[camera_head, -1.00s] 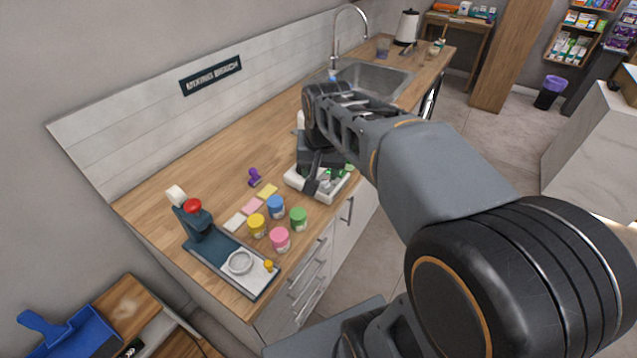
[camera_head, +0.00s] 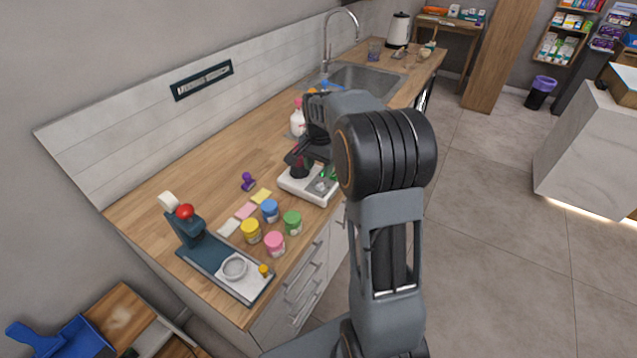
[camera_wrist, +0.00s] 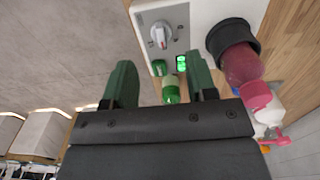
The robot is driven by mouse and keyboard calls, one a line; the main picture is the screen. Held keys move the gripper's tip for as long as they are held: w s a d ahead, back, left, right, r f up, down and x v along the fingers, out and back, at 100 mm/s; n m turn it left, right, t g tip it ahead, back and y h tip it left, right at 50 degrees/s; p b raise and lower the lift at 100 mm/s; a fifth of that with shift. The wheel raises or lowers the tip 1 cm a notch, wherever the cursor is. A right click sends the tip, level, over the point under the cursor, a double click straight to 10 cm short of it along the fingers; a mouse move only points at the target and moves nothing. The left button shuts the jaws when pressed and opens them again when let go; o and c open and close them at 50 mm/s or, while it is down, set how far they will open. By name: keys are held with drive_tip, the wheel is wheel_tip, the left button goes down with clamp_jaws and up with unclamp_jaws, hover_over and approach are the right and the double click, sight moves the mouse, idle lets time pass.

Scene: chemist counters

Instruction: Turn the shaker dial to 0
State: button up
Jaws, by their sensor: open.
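The shaker (camera_head: 293,186) is a white box at the counter's front edge, with a dark cup holding a dark red vessel (camera_wrist: 240,62).
Several coloured jars (camera_head: 274,243) and paper squares stand left of the shaker. A purple stamp-like object (camera_head: 248,181) is behind them. A white bottle (camera_head: 298,120) stands near the sink (camera_head: 362,82). A press with a red knob (camera_head: 190,225) is at the counter's near end.

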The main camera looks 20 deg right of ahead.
sight(319, 185)
wheel_tip(319, 185, down, 7)
drive_tip(key=shift+r, duration=0.15)
drive_tip(key=shift+c, duration=0.3)
drive_tip(key=c, duration=0.8)
